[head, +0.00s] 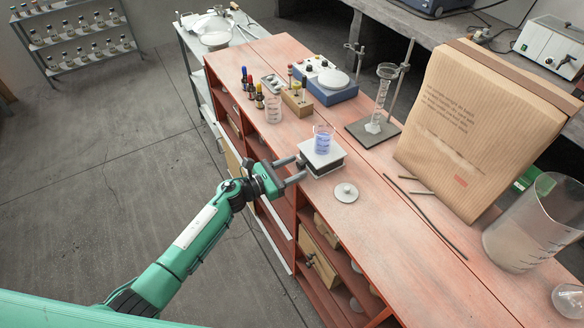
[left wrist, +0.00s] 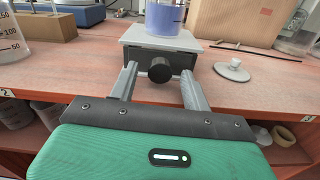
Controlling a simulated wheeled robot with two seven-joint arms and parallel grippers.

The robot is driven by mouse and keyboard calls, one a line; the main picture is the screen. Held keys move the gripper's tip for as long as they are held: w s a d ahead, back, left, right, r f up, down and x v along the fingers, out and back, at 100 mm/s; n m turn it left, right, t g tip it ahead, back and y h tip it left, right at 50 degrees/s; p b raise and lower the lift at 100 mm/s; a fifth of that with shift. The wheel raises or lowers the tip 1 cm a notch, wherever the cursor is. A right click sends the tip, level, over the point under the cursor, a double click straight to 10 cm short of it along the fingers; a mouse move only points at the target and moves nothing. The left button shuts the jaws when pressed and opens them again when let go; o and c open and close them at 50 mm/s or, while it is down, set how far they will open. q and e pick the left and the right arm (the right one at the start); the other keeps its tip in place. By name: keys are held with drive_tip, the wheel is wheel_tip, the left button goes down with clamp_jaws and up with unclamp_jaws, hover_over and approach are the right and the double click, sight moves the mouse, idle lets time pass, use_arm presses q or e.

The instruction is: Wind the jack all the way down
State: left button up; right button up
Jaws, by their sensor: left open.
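The jack (head: 321,157) stands near the front edge of the reddish bench, with a light flat top plate. In the left wrist view the jack (left wrist: 184,60) shows a dark body and a round black knob (left wrist: 160,70) facing me. A beaker of blue liquid (head: 322,140) stands on the top plate; its lower part also shows in the left wrist view (left wrist: 165,18). My left gripper (head: 292,170) is open in front of the jack. In the left wrist view its fingers (left wrist: 160,80) lie on either side of the knob, and I see gaps between. My right gripper is not in view.
A round grey lid with a small knob (head: 346,192) lies right of the jack. An empty beaker (head: 273,109), dropper bottles (head: 250,88) and a blue stirrer (head: 331,84) stand behind left. Dark rods (head: 424,214), a cardboard bag (head: 480,130) and a large beaker (head: 526,225) are to the right.

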use_arm(q)
drive_tip(key=c, duration=1)
drive_tip(key=shift+f+n+b, duration=0.1)
drive_tip(key=shift+n+b, duration=0.3)
drive_tip(key=shift+n, duration=1.7)
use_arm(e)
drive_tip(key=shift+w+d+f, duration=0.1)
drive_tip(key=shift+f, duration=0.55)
use_arm(q)
drive_tip(key=o, duration=0.9)
drive_tip(key=shift+o, duration=0.5)
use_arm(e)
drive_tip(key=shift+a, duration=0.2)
